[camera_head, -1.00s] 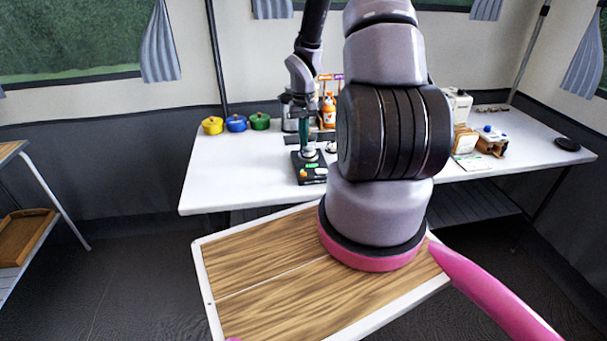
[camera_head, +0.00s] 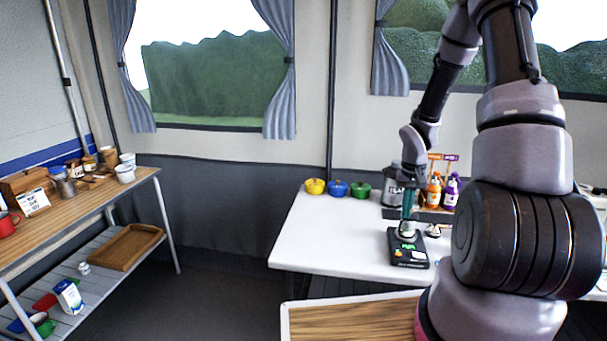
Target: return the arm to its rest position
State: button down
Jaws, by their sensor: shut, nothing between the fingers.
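My arm rises on the right of the head view and bends down to a grey wrist over the white table. My gripper (camera_head: 407,222) hangs below that wrist, pointing down, small in the picture. It is shut and empty. It appears just above or in front of a black device (camera_head: 409,254) with a green display and orange button. I cannot tell whether they touch. My thick upper arm links hide the right part of the table.
The white table (camera_head: 325,235) bears yellow (camera_head: 315,186), blue (camera_head: 338,188) and green (camera_head: 361,191) pots. At left, a wooden-topped shelf (camera_head: 110,200) holds cups, jars and a tray (camera_head: 125,247). Floor between is clear.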

jog(key=s+a+r+t, duration=0.1)
jog(key=s+a+r, duration=0.1)
jog(key=r, duration=0.9)
jog(key=s+a+r+t, duration=0.2)
jog(key=s+a+r, duration=0.1)
jog(key=r, duration=0.9)
jog(key=s+a+r+t+y, duration=0.1)
jog(key=s+a+r+t, duration=0.1)
jog(key=s+a+r, duration=0.2)
jog(key=s+a+r+m+t+y, duration=0.1)
jog(key=s+a+r, duration=0.3)
jog(key=s+r, duration=0.6)
jog(key=shift+s+a+t, duration=0.2)
jog(key=shift+s+t, duration=0.3)
